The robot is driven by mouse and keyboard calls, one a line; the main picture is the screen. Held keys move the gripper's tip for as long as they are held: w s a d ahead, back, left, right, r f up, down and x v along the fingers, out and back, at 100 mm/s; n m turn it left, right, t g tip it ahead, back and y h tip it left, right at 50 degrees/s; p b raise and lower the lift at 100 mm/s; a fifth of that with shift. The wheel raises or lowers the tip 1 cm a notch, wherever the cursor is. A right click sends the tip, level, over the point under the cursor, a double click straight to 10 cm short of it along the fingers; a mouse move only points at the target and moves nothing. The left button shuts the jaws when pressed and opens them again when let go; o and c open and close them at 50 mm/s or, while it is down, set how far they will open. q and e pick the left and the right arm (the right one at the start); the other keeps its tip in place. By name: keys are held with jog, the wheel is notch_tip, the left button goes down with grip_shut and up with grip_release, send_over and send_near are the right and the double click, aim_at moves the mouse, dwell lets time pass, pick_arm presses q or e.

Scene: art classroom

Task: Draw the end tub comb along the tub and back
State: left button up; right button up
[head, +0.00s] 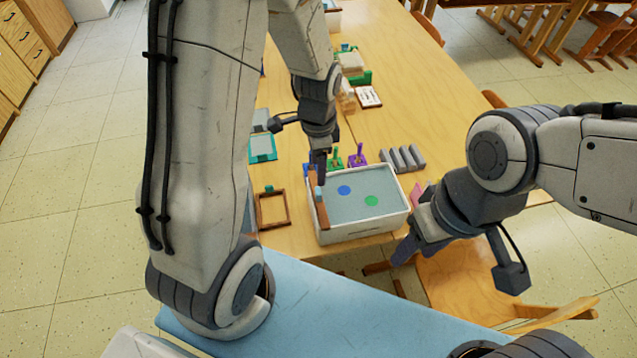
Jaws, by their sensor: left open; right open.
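A white-walled tub (378,230) filled with grey-blue liquid stands on the wooden table. A blue spot (344,190) and a green spot (371,201) lie on its surface. The end tub comb (322,214), a brown bar with a small light-blue grip (319,194), lies along the tub's left end. My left gripper (320,176) is open and points down just above the comb's grip; I cannot tell whether they touch. My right gripper (403,247) is open and empty, beside the tub's front right corner. The comb's teeth are hidden.
Blue, green and purple pots (357,159) stand behind the tub, with several grey blocks (402,158) to their right. A wooden frame (272,209) lies left of the tub. A wooden chair (475,285) stands at front right. A pink item (416,193) is right of the tub.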

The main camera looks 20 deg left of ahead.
aim_at(318, 190)
pick_arm(q)
notch_tip(318, 190, down, 9)
jog(key=shift+f+p, duration=0.2)
jog(key=shift+p, duration=0.1)
grip_shut()
dwell(1.5)
